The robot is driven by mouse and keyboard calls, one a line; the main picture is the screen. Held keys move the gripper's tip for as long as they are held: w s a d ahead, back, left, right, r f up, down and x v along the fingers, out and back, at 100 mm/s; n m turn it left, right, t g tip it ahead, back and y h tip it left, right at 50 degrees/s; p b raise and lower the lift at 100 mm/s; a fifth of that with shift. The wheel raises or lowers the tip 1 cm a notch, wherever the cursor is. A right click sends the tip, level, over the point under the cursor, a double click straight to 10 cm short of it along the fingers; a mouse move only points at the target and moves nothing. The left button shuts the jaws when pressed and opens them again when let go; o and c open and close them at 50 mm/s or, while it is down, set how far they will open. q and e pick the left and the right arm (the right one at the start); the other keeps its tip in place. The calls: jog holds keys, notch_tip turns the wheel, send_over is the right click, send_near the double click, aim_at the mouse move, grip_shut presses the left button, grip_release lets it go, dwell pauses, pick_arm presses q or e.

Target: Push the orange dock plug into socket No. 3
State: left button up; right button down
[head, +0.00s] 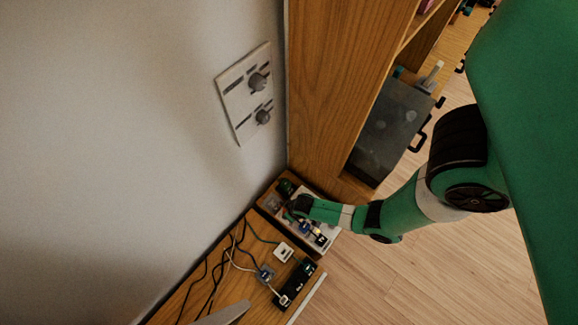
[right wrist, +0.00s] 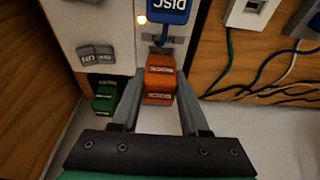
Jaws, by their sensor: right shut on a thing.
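My right gripper (right wrist: 158,88) is shut on the orange dock plug (right wrist: 160,78), with one finger on each side of it. The plug's label reads upside down in the right wrist view. Its front end is at the lower part of a pale socket panel (right wrist: 118,25), close to a dark slot. I cannot tell whether it has entered the slot, and no socket number is readable. In the head view my right gripper (head: 294,207) is over the panel at the wall corner and hides the orange plug. My left gripper is not in view.
A grey plug (right wrist: 96,55) and a green plug (right wrist: 104,97) are to the left. Dark cables and a black power strip (head: 295,280) lie on the wooden surface nearby.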

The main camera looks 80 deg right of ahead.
jog(key=shift+f+b, duration=0.95)
jog(key=shift+f, duration=0.15)
jog(key=shift+c, duration=1.7)
grip_release()
jog(key=shift+r, duration=0.1)
jog(key=p+v, duration=0.8)
jog(key=v, duration=0.3)
jog(key=shift+s+r, duration=0.15)
jog(key=shift+r, duration=0.1)
jog(key=shift+a, duration=0.1)
